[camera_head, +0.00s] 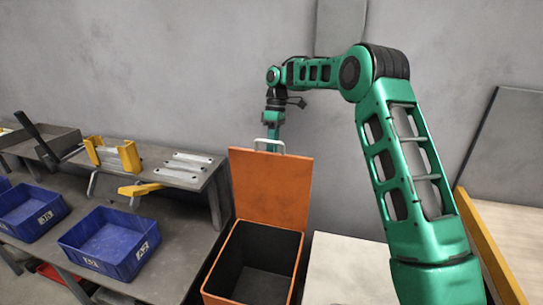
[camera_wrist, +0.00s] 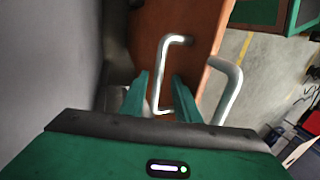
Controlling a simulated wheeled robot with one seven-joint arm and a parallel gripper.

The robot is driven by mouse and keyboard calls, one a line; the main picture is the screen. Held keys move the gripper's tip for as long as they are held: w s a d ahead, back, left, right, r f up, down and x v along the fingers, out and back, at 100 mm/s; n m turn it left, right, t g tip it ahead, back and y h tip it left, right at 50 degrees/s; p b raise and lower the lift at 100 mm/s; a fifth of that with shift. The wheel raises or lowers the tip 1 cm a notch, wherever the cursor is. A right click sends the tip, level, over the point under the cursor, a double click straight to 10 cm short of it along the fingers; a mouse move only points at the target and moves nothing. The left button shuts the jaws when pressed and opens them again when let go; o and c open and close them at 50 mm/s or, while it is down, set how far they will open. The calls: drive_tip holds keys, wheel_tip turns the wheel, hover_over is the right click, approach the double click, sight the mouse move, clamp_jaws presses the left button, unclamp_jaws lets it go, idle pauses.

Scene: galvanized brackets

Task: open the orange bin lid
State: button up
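The orange bin (camera_head: 225,264) stands on the floor with its dark inside showing. Its orange lid (camera_head: 270,190) stands raised, nearly upright, at the back edge of the opening. A silver handle (camera_head: 270,143) sits at the lid's top edge. My gripper (camera_head: 272,132) is at the top of the lid by this handle, its fingertips partly hidden. In the wrist view, my two green fingers (camera_wrist: 160,97) are apart. A silver bar handle (camera_wrist: 161,75) shows between them in the picture against an orange panel (camera_wrist: 190,18); I cannot tell whether they touch it.
A second silver bar (camera_wrist: 236,88) shows right of the fingers. Left of the bin, a grey workbench (camera_head: 170,270) holds blue bins (camera_head: 110,240), yellow clamps (camera_head: 128,155) and metal brackets (camera_head: 187,168). A grey wall stands close behind. A pale surface (camera_head: 345,270) lies right of the bin.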

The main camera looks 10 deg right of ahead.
drive_tip(key=shift+d+f, duration=0.1)
drive_tip(key=shift+d, duration=0.1)
drive_tip(key=shift+d, duration=0.1)
drive_tip(key=v, duration=0.7)
drive_tip(key=shift+r, duration=0.25)
drive_tip(key=shift+w, duration=0.15)
